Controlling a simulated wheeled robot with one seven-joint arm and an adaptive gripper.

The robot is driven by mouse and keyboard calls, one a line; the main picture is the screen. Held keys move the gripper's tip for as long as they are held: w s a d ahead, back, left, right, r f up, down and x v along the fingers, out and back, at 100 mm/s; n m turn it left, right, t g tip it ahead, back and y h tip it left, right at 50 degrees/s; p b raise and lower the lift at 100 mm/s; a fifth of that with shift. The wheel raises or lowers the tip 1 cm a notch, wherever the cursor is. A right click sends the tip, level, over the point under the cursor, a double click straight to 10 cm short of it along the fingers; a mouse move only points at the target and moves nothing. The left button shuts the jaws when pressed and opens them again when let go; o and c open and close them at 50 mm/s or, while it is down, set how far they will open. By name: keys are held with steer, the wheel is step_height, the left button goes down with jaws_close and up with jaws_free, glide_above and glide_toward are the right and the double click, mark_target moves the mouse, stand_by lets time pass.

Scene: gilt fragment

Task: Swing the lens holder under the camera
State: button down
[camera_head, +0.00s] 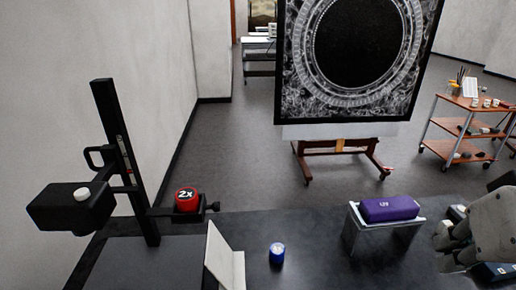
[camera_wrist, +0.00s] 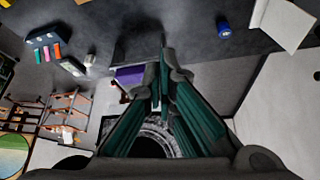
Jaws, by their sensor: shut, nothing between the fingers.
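A black camera stand (camera_head: 126,160) stands at the left of the dark table. The black camera (camera_head: 70,210) hangs on the left side of its column. The lens holder (camera_head: 203,209) sticks out to the right of the column, with a red lens marked "2x" (camera_head: 187,197) on it, turned away from the camera. My gripper (camera_head: 442,246) is at the right edge in the head view, far from the holder. In the wrist view my gripper (camera_wrist: 164,62) has its green-padded fingers together, with nothing between them. The stand is not visible in the wrist view.
A purple case (camera_head: 389,208) lies on a metal riser (camera_head: 357,232) between my gripper and the stand. A blue jar (camera_head: 277,252) and a folded white card (camera_head: 226,262) stand nearer the holder. An easel with a dark picture (camera_head: 352,60) is behind the table.

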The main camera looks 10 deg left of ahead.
steer(key=c, duration=1.8)
jaws_free()
steer(key=shift+a, duration=0.1)
steer(key=shift+o, duration=1.4)
steer(key=shift+w+a+f+g, duration=0.1)
steer(key=shift+a+f+g, duration=0.15)
steer(key=shift+g, duration=0.05)
steer(key=w+a+f+m+g+y, duration=0.3)
steer(key=a+m+g+y, duration=0.1)
steer(key=a, duration=0.3)
steer(key=w+a+f+m+g+y, duration=0.3)
steer(key=a+g+y, duration=0.15)
steer(key=a, duration=0.25)
steer(key=w+a+f+m+y+p, duration=0.1)
steer(key=w+a+f+m+y, duration=0.15)
steer(key=w+m+y, duration=0.2)
steer(key=w+a+f+m+y, duration=0.1)
steer(key=w+a+m+y, duration=0.25)
steer(key=w, duration=0.25)
steer(key=r+p+x, duration=0.1)
steer(key=p+x, duration=0.2)
steer(key=x, duration=1)
steer(key=shift+s+r+g+y, duration=0.15)
steer(key=shift+s+g+y, duration=0.3)
jaws_close()
